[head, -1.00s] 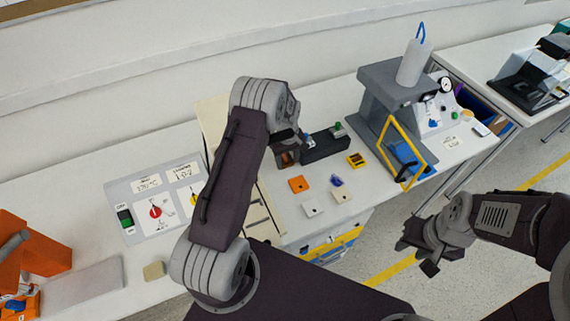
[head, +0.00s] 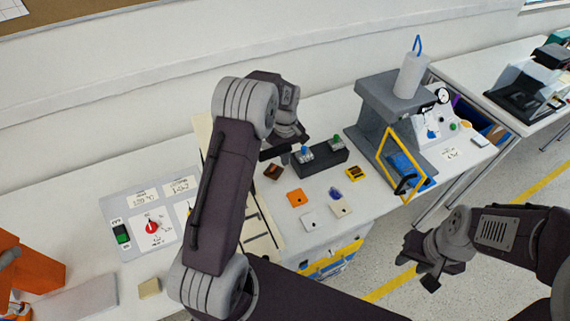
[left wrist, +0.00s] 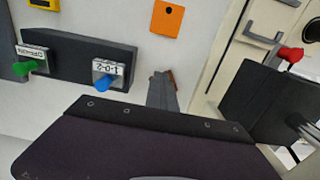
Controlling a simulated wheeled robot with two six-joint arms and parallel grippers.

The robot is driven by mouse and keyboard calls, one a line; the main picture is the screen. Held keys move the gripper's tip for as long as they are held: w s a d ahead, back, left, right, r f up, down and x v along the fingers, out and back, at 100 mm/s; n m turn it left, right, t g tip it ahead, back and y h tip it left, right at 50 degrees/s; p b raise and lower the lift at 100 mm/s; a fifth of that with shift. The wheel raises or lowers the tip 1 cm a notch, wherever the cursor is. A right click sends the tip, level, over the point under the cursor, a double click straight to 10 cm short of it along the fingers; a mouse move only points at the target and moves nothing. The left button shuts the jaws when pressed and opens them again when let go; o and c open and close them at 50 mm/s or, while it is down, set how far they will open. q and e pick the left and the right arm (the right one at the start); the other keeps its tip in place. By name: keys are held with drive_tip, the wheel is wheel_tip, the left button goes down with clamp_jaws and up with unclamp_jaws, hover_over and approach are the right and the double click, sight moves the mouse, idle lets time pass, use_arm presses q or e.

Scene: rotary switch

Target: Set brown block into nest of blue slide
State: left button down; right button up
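A small brown block (head: 273,171) shows tilted just below my left gripper (head: 284,146) in the head view. In the left wrist view, a sliver of the brown block (left wrist: 172,77) shows beside a grey finger. Whether the fingers touch or grip it is hidden. Blue material, likely the blue slide (head: 402,162), shows behind the yellow frame of the grey press. Its nest cannot be made out. My right gripper (head: 419,271) is empty over the floor, its fingers apart.
A black box (head: 322,159) with blue and green knobs stands beside my left gripper. A switch panel (head: 135,220) lies left.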

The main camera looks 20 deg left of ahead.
use_arm(q)
drive_tip(key=c, duration=2)
unclamp_jaws()
drive_tip(key=shift+w, duration=0.1)
drive_tip(key=o, duration=1.6)
drive_tip(key=shift+c, duration=0.2)
wheel_tip(320, 180, up, 9)
drive_tip(key=shift+c, duration=0.2)
